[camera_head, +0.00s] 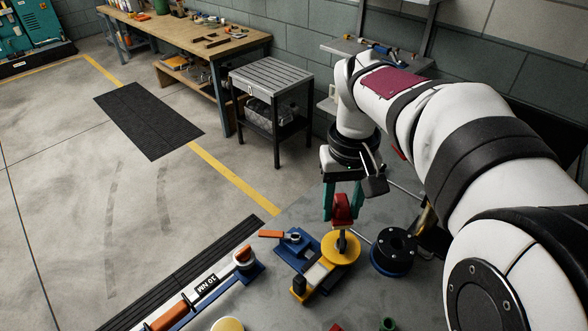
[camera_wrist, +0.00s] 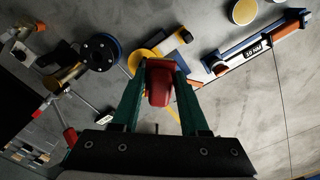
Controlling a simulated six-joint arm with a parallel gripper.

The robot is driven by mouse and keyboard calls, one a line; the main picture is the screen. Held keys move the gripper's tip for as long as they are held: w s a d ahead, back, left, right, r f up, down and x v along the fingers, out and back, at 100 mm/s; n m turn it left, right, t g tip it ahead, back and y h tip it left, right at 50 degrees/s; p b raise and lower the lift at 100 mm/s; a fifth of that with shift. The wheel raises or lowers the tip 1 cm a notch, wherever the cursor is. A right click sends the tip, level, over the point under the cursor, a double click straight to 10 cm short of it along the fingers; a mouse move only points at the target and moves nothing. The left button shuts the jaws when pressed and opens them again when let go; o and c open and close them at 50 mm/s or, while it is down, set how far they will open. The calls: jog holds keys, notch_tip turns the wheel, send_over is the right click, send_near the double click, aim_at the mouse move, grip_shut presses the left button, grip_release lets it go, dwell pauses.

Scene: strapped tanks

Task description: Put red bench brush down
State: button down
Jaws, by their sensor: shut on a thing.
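The red bench brush (camera_head: 342,211) is between the two green fingers of my gripper (camera_head: 342,200), which is shut on it. In the wrist view the red brush (camera_wrist: 160,82) shows end-on between the fingertips (camera_wrist: 160,90). In the head view it hangs over a yellow round disc (camera_head: 340,249) on the grey work surface, with a dark part below the red. I cannot tell whether its lower end touches the disc. The fingers hide part of the brush's sides.
A black flanged cylinder (camera_head: 394,251) stands right of the disc. A blue tool with an orange end (camera_head: 271,234) lies to its left. A wrench marked 10 NM (camera_head: 207,284) rests in a blue holder farther left. Bare grey surface (camera_head: 300,205) lies behind.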

jog(key=a+f+n, duration=0.5)
jog(key=a+f, duration=0.3)
jog(key=f, duration=0.2)
jog(key=n, duration=0.3)
send_over(268, 303)
notch_tip(268, 303, down, 6)
notch_tip(268, 303, down, 10)
jog(key=shift+f, duration=0.15)
jog(key=shift+f, duration=0.1)
jog(key=shift+c, duration=2.1)
grip_release()
